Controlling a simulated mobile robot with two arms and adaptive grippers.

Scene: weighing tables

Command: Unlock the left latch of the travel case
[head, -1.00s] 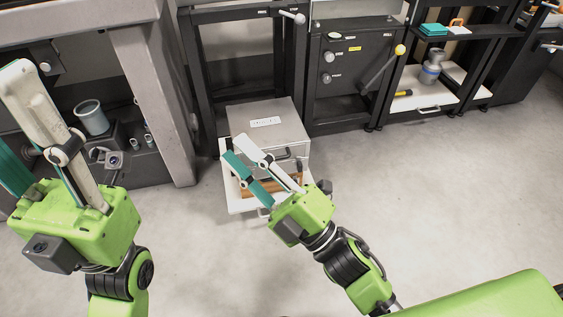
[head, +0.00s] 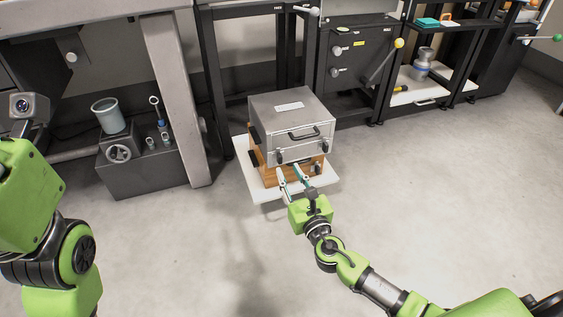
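The travel case (head: 290,118) is a grey metal box with a dark handle (head: 304,133) and a pale label on its lid. It stands shut on a wooden base. Two dark latches show on its front: the left latch (head: 280,156) and the right latch (head: 324,146). My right gripper (head: 290,170) is open and empty, its two fingers apart, low in front of the case just below and right of the left latch. I cannot tell whether it touches anything. My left arm is at the left edge; its fingers are out of the picture.
The wooden base (head: 268,176) rests on a white board (head: 243,168). At left, a grey cup (head: 108,114) and small items stand on a dark unit beside a grey table leg (head: 178,100). A dark cabinet (head: 345,70) stands behind right. The floor in front is clear.

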